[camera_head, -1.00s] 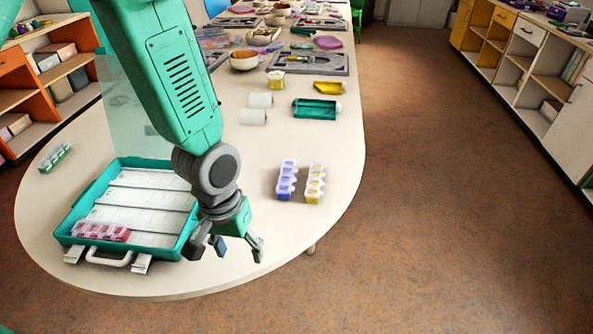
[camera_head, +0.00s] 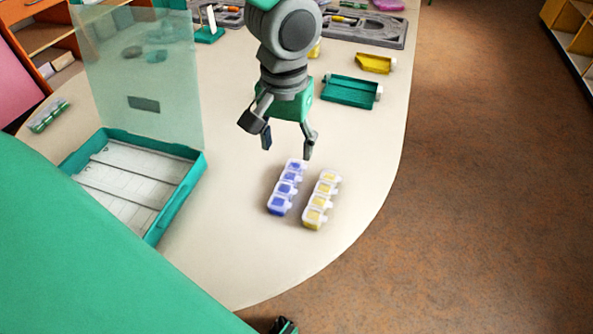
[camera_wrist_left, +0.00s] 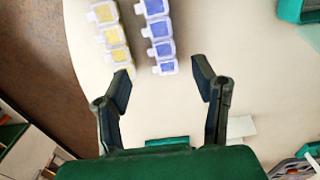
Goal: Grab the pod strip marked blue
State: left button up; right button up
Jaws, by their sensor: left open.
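The pod strip marked blue (camera_head: 286,187) lies on the cream table, its several clear-lidded pods showing blue. In the left wrist view the blue strip (camera_wrist_left: 158,36) lies ahead of the fingers, with its near end just beyond the gap between them. My left gripper (camera_head: 287,144) is open and empty, just behind the far end of the blue strip in the head view; its open fingers also show in the left wrist view (camera_wrist_left: 162,83). A pod strip with yellow (camera_head: 321,200) lies close beside the blue one, on its right in the head view. My right gripper is not seen.
A teal case (camera_head: 186,194) with a raised clear lid stands left of the strips. A green pod strip (camera_head: 48,115) lies at the far left. A teal tray (camera_head: 350,91) and a yellow scoop-like tray (camera_head: 375,63) lie behind. The table's curved edge is to the right.

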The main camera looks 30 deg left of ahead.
aim_at(289, 182)
pick_arm(q)
jog(key=f, duration=0.2)
jog(key=a+f+b, duration=0.1)
jog(key=f, duration=0.3)
jog(key=shift+w+a, duration=0.1)
jog(key=shift+a, duration=0.15)
jog(key=shift+d+f+b, duration=0.35)
jog(key=shift+d, duration=0.1)
jog(key=f, duration=0.1)
jog(key=f+b, duration=0.1)
jog(key=f, duration=0.2)
jog(key=shift+d+f+b, duration=0.25)
jog(key=shift+d+b, duration=0.05)
jog(key=shift+b, duration=0.1)
jog(key=shift+a, duration=0.35)
jog(key=shift+c, duration=0.8)
jog(key=c, duration=1)
jog(key=shift+d, duration=0.35)
grip_shut()
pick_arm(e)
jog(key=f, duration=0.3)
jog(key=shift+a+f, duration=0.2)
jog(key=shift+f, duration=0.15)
